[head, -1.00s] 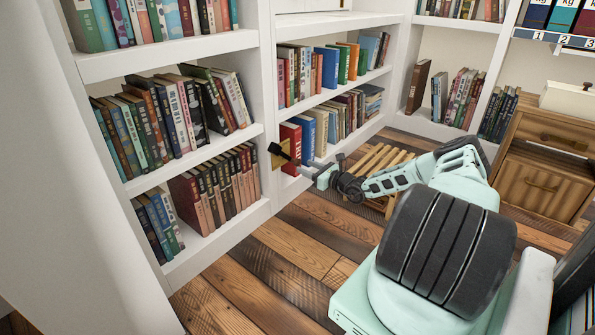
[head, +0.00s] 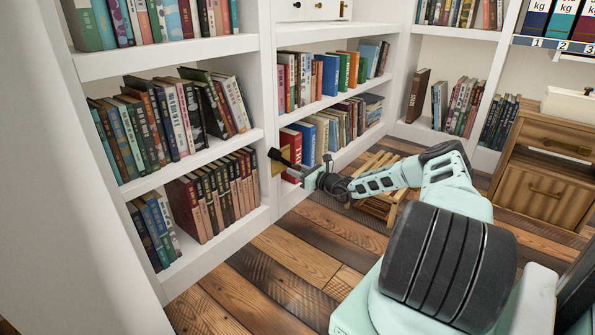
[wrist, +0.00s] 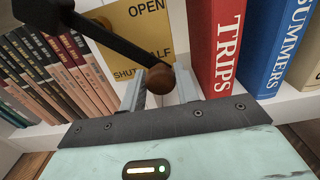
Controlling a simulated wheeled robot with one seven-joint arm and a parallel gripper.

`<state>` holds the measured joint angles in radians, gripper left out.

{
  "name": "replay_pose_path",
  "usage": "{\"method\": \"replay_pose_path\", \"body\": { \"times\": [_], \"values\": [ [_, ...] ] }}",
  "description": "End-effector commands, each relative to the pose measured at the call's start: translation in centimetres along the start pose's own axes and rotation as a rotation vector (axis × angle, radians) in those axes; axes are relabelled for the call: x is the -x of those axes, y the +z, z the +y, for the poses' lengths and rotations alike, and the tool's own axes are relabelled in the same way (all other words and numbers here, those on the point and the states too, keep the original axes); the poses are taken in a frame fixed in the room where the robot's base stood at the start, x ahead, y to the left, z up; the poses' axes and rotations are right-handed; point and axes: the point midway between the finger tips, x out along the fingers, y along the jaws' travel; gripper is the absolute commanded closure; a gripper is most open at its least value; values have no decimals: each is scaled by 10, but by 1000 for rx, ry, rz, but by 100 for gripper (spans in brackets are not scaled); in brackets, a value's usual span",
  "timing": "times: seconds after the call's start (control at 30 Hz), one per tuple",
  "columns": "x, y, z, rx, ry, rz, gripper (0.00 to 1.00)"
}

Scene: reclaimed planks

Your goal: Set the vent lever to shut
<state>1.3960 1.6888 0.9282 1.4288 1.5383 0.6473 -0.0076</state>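The vent lever is a black bar (wrist: 95,32) with a round brown knob (wrist: 160,78). It crosses in front of a yellow plate (wrist: 137,30) lettered OPEN, HALF and SHUT. In the wrist view the knob end lies in front of the plate, near HALF, and SHUT is at the plate's lower left. The bar also shows in the head view (head: 283,158). My gripper (wrist: 160,85) has one finger on each side of the knob. Only a thin gap, if any, shows, so I cannot tell whether the fingers press on it. In the head view my gripper (head: 309,178) is at the lever's end.
The plate is on the white bookcase, next to an upright divider. A red book (wrist: 216,45) and a blue book (wrist: 268,45) stand close on the right. Dark-spined books (wrist: 50,75) stand on the left. A wooden slatted crate (head: 375,205) is on the plank floor behind my arm.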

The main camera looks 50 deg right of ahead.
Motion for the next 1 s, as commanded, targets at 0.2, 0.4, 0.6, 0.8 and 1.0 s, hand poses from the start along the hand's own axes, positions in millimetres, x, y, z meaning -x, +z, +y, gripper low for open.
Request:
{"method": "replay_pose_path", "body": {
  "times": [0.2, 0.4, 0.6, 0.8, 1.0],
  "values": [
    [0, 3, -1, -22, -5, -6, 100],
    [0, 2, 4, -105, -6, -8, 100],
    [0, -3, 14, -254, -6, -9, 100],
    [0, -10, 26, -428, -6, -10, 100],
    [0, -14, 38, -585, -7, -12, 100]
  ]
}}
